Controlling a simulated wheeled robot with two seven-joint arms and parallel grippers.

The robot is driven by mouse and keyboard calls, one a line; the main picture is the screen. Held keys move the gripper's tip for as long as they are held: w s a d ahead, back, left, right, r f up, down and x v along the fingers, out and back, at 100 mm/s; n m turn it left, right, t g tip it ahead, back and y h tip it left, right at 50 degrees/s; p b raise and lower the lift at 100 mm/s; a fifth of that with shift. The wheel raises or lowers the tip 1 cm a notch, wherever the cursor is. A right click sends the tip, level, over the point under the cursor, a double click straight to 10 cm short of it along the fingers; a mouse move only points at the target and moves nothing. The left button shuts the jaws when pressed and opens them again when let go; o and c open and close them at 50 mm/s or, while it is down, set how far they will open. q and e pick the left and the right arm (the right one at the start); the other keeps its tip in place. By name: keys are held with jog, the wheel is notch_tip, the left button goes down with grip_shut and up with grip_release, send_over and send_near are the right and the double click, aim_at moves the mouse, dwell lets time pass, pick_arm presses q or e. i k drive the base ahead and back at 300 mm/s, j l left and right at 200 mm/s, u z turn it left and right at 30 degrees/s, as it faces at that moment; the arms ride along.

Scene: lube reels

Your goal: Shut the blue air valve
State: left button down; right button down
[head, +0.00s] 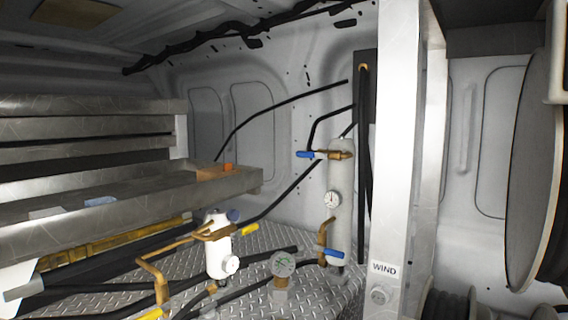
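A blue valve handle (306,154) sits near the top of an upright grey cylinder (340,210) in the middle of the head view. The handle lies about level and points left, roughly in line with the brass valve body (341,155) at its right. A black hose rises close behind it. Neither of my grippers shows in the head view.
A metal shelf (225,185) juts in from the left. A metal post (396,150) marked WIND stands right of the cylinder. A large reel (530,160) is at right.

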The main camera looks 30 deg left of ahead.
aim_at(304, 154)
jog(key=u, duration=0.95)
